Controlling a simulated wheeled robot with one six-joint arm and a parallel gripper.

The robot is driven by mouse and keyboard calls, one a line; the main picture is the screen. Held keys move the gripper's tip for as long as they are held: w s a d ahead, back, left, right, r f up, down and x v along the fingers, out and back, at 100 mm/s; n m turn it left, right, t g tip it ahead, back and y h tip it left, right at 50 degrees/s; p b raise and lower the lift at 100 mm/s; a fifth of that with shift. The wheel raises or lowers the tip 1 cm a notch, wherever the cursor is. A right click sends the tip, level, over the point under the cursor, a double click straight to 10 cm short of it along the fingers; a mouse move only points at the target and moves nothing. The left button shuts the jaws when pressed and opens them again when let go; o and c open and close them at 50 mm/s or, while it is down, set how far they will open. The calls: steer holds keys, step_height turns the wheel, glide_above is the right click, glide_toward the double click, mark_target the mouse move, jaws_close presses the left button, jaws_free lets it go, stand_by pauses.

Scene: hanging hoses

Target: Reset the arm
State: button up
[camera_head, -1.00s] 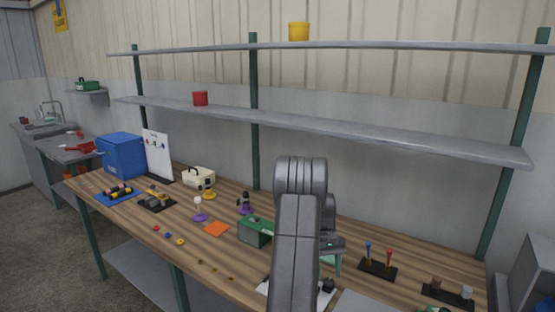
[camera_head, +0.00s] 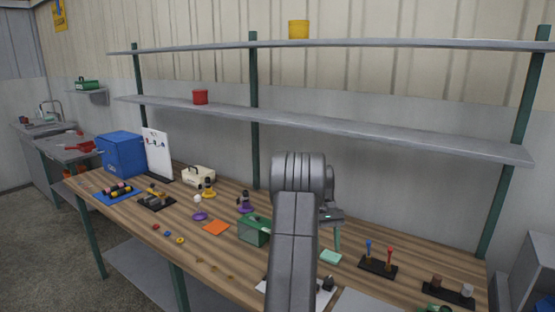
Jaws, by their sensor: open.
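My arm (camera_head: 293,235) rises in the lower middle of the head view, bent at the top. My gripper (camera_head: 336,238) points down behind it, over the workbench. One green finger shows; the arm hides much of the rest. It is open and apart from the teal block (camera_head: 330,257), which lies on the bench just below it. I see nothing held in it.
The wooden workbench (camera_head: 215,258) carries a green box (camera_head: 253,230), an orange square (camera_head: 216,227), a blue bin (camera_head: 121,154) and a rack with blue and red handles (camera_head: 378,265). Grey shelves (camera_head: 330,123) run behind. The air above the bench is largely free.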

mark_target(328, 278)
steer(key=x, duration=0.8)
steer(key=shift+s+f+p, duration=0.15)
steer(key=shift+s+p, duration=0.05)
steer(key=shift+p, duration=0.2)
steer(key=shift+s+f, duration=0.1)
steer(key=shift+f, duration=0.3)
steer(key=shift+n+h, duration=0.5)
steer(key=shift+n, duration=0.7)
steer(key=shift+s+a, duration=0.1)
steer(key=shift+s, duration=0.05)
